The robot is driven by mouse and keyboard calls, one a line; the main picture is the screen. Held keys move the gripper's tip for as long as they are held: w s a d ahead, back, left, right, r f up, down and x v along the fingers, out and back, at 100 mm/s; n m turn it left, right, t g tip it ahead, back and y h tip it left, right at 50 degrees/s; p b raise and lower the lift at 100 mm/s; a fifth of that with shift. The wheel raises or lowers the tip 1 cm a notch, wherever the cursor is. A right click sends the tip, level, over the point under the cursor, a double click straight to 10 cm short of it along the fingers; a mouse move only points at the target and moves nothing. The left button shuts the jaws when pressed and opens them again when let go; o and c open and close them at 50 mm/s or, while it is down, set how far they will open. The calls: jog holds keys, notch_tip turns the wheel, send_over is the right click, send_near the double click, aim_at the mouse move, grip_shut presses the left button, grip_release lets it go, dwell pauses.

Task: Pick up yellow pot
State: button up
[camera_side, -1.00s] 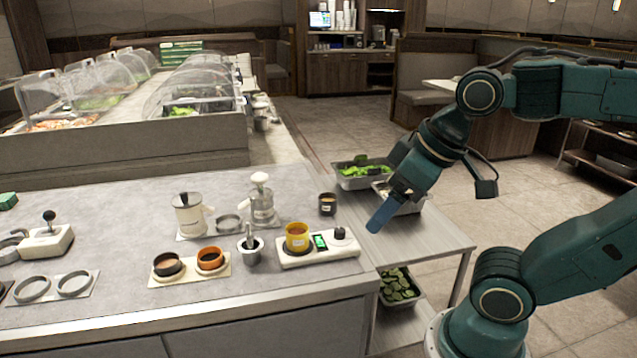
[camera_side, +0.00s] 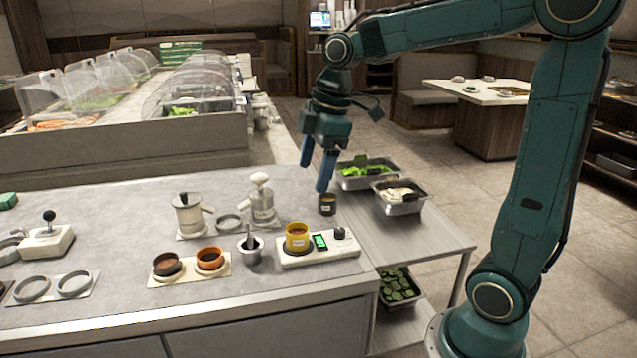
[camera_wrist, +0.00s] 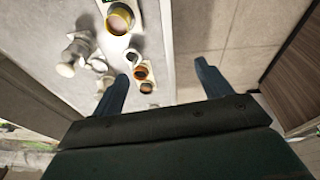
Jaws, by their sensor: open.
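The yellow pot (camera_side: 296,238) stands upright on the left end of a white scale-like base (camera_side: 325,253) near the counter's front right. My gripper (camera_side: 314,175) is open and empty, with blue fingers pointing down. It is held above the counter's right edge, behind and above the yellow pot, apart from it.
A small dark cup (camera_side: 327,205) stands just below my fingers. A mortar (camera_side: 250,250) is left of the yellow pot. An orange pot (camera_side: 210,259) and a black pot (camera_side: 167,265) sit further left. Metal food trays (camera_side: 400,203) stand on the side shelf at right.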

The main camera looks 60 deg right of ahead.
jog(key=w+d+f+n+g+y, duration=0.1)
jog(key=w+d+f+n+g, duration=0.1)
jog(key=w+d+f+n, duration=0.6)
jog(key=w+d+f, duration=0.1)
jog(key=d, duration=0.2)
jog(key=shift+w+y, duration=0.2)
jog(key=shift+y, duration=0.2)
jog(key=shift+a+f, duration=0.1)
send_over(297, 231)
jog(key=s, duration=0.1)
jog(key=shift+s+d+f+x, duration=0.1)
jog(key=shift+d+x, duration=0.15)
jog(key=shift+x, duration=1.1)
jog(key=shift+s+d+f+x, duration=0.1)
jog(key=shift+d+x, duration=0.15)
jog(key=shift+x, duration=1.1)
jog(key=shift+s+d+f+x, duration=0.1)
jog(key=shift+d+x, duration=0.15)
jog(key=shift+x, duration=1.15)
jog(key=shift+x, duration=2.5)
jog(key=shift+c, duration=0.3)
jog(key=c, duration=1.1)
